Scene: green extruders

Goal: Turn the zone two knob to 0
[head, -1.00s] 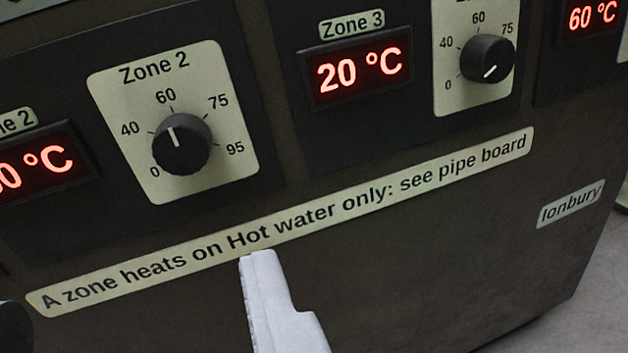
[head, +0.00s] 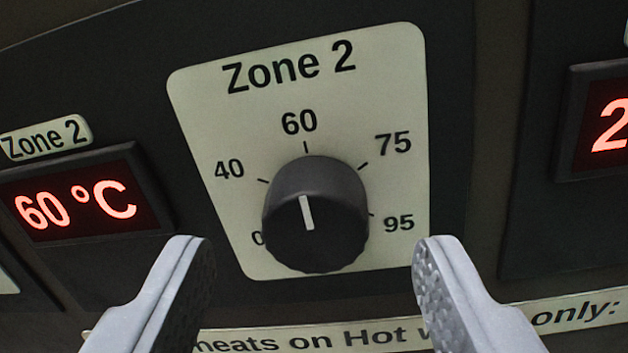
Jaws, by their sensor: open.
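The zone two knob (head: 316,215) is a dark round knob with a white pointer line, on a pale plate (head: 210,100) labelled Zone 2. Its scale reads 0, 40, 60, 75 and 95. The pointer is at about 60, and the 0 at lower left is partly hidden by the knob. My gripper (head: 314,250) is open and empty. One finger is to the left of the knob and one to the right, both low in the view and apart from it in the picture.
A red display (head: 75,200) at left, labelled Zone 2, reads 60 °C. Part of another display (head: 605,125) shows at the right edge. A long label strip (head: 585,312) runs below the knob, partly behind my fingers. The dark panel around the plate is flat.

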